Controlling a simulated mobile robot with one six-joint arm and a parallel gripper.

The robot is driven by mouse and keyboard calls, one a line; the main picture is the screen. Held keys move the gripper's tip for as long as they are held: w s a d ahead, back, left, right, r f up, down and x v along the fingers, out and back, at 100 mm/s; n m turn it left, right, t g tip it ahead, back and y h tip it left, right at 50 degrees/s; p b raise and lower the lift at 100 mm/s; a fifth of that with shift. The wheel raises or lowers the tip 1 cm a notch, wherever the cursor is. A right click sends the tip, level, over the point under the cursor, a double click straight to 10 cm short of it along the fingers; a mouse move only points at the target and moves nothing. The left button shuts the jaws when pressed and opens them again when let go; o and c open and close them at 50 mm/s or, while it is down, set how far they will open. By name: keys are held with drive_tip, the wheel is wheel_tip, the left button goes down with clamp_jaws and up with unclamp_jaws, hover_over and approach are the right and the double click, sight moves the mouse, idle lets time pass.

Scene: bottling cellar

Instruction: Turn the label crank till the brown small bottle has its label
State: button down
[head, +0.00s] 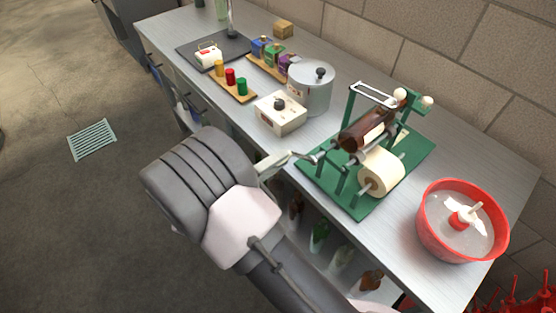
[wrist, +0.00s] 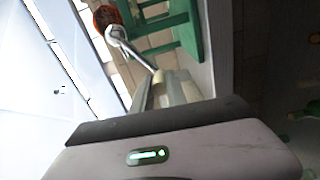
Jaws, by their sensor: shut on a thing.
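The labeller is a green frame (head: 340,192) on the bench, also in the wrist view (wrist: 186,30). The brown small bottle (head: 357,134) lies on its side across it. A pale patch shows on the bottle's lower side; I cannot tell how much is label. A cream label roll (head: 382,174) sits in front of it. The label crank (head: 311,158) sticks out on the left side, and its metal arm shows in the wrist view (wrist: 138,53). My gripper (head: 279,162) is shut on the crank's handle, which its fingers (wrist: 172,88) mostly hide.
A red bowl (head: 425,222) with clear liquid stands right of the labeller. A metal pot (head: 311,91) and a white box with a dark knob (head: 280,115) stand to its left. Bottles (head: 320,234) sit on a shelf under the bench. Open floor lies left.

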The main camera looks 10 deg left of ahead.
idle(0.3)
drive_tip(key=c, duration=1.3)
unclamp_jaws()
drive_tip(key=shift+c, duration=0.2)
drive_tip(key=p+v, duration=0.4)
drive_tip(key=v, duration=1.3)
drive_tip(key=shift+s, duration=0.2)
drive_tip(key=shift+a, duration=0.15)
